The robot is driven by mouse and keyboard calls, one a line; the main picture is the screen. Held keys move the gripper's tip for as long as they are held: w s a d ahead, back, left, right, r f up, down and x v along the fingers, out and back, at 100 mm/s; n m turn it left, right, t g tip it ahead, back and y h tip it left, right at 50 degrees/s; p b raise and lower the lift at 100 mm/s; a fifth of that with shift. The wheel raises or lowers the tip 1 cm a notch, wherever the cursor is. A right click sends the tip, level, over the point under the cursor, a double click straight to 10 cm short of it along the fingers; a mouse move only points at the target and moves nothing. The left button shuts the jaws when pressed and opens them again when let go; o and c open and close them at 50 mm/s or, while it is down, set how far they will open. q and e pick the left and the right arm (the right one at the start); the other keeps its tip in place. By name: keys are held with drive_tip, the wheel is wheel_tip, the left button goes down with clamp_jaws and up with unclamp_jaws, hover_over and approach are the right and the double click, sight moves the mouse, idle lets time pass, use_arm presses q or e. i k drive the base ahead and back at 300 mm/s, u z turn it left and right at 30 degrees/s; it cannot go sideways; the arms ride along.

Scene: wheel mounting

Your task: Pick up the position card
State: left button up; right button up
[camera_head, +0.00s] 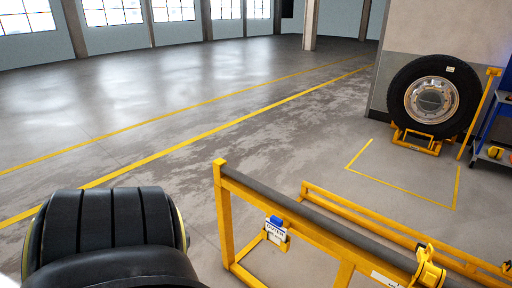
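The position card (275,231) is a small white card with dark lettering, which seems to read "OUTER". It sits upright in a small yellow holder (274,242) on the near side of the yellow frame (226,215). A small blue piece shows at the card's top edge. Neither of my grippers is in view, and nothing is seen touching the card.
A grey bar tops the frame; a yellow rail (400,232) runs behind it. A large black ribbed shape (110,218) fills the lower left. A wheel (432,97) stands on a yellow stand (416,142) by the wall. Open floor lies left and centre.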

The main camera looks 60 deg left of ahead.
sight(276, 233)
drive_tip(key=u, duration=1.1)
drive_tip(key=i, duration=0.9)
drive_tip(key=u, duration=3.2)
drive_tip(key=k, duration=0.35)
drive_tip(key=z, duration=0.75)
